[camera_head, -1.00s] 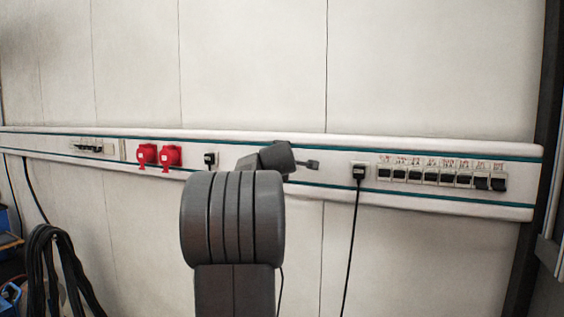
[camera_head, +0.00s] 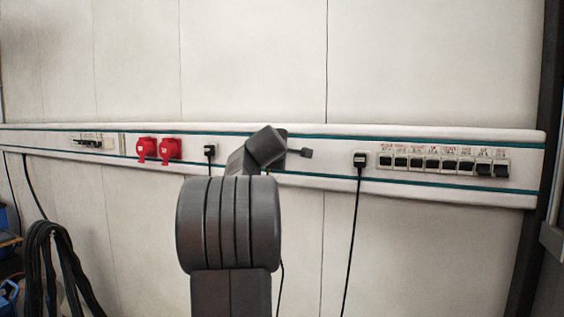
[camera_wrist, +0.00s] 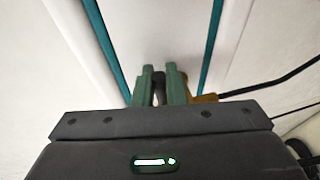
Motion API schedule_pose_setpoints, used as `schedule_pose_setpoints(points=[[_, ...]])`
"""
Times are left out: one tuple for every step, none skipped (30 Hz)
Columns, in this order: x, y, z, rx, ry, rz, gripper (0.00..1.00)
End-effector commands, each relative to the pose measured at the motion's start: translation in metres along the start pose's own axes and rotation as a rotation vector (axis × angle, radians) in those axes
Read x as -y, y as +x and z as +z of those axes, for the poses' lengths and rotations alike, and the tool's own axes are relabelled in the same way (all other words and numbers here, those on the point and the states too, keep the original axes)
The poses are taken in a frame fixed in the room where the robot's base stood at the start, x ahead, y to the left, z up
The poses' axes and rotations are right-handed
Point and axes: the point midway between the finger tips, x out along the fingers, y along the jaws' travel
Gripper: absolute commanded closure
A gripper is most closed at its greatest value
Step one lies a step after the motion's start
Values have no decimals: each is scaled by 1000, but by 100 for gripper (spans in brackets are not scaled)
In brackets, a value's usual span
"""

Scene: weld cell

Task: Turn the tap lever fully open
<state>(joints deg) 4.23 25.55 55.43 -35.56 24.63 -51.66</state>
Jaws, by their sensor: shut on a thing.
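In the wrist view, my gripper (camera_wrist: 159,68) has two green fingers closed on a dark, narrow piece, which looks like the tap lever (camera_wrist: 159,84). A brass-coloured part (camera_wrist: 204,98), perhaps the tap body, shows just right of the right finger, partly hidden by my gripper. How far the lever is turned cannot be told. In the head view, my arm covers the tap area, and neither the tap nor the fingers can be made out clearly.
A white wall rail (camera_head: 335,142) with teal stripes crosses the pale wall. It carries red sockets (camera_head: 157,149), a black plug with a cable (camera_head: 360,160) and a row of switches (camera_head: 445,165). Coiled black hoses (camera_head: 55,255) hang at the lower left.

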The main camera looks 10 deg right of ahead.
Motion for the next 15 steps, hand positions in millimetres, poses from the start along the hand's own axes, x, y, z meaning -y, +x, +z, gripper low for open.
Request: schedule_pose_setpoints(points=[[7, 1, -1, 17, 3, 2, 100], [6, 0, -1, 29, 5, 4, 100], [7, -1, -1, 45, 9, 3, 100], [6, -1, -2, 57, 11, 4, 100], [6, -2, -2, 70, 14, 5, 100], [7, -3, -3, 87, 17, 5, 100], [6, -3, -3, 101, 20, 6, 100], [6, -4, -3, 115, 23, 6, 100], [7, -4, -4, 135, 27, 6, 100], [7, -5, -4, 151, 29, 7, 100], [7, -6, -5, 167, 33, 7, 100], [7, -7, -6, 191, 38, 8, 100], [6, -8, -6, 210, 40, 10, 100], [6, -8, -7, 230, 45, 10, 100], [6, -9, -8, 259, 51, 10, 100]])
